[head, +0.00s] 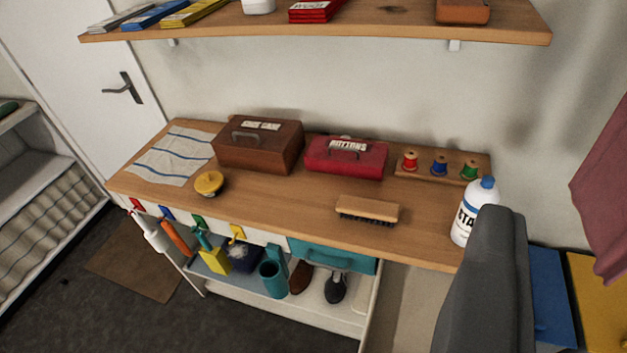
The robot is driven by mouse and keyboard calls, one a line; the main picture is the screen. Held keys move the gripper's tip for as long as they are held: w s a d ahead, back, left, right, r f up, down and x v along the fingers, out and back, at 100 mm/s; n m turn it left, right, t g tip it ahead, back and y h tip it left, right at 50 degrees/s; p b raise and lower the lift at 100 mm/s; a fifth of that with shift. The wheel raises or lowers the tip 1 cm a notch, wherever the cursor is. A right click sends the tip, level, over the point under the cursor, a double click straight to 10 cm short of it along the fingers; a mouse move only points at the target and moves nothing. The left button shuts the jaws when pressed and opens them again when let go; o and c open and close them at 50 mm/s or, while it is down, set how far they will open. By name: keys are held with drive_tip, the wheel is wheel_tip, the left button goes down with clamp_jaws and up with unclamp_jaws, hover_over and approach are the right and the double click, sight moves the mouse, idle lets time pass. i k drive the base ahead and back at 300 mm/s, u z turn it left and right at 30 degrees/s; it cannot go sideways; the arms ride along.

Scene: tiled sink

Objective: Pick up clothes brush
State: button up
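The clothes brush (368,208) has a light wooden back and dark bristles. It lies bristles down on the wooden worktop (285,213), near the front edge and right of the middle. A dark grey part of mine (488,290) rises at the lower right, apart from the brush and to its right. No pair of fingertips shows, so I cannot see whether my gripper is open or shut. Nothing covers the brush.
A white bottle with a blue cap (474,212) stands right of the brush. Behind are a red buttons box (346,157), a brown box (258,145) and thread spools (440,165). A yellow round tin (209,183) sits left. A shelf (330,32) hangs above.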

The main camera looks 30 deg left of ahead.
sight(366, 208)
drive_tip(key=u, duration=0.5)
drive_tip(key=i, duration=0.9)
drive_tip(key=u, duration=0.75)
drive_tip(key=k, duration=0.6)
drive_tip(key=u, duration=0.25)
drive_tip(key=i, duration=0.7)
drive_tip(key=z, duration=0.15)
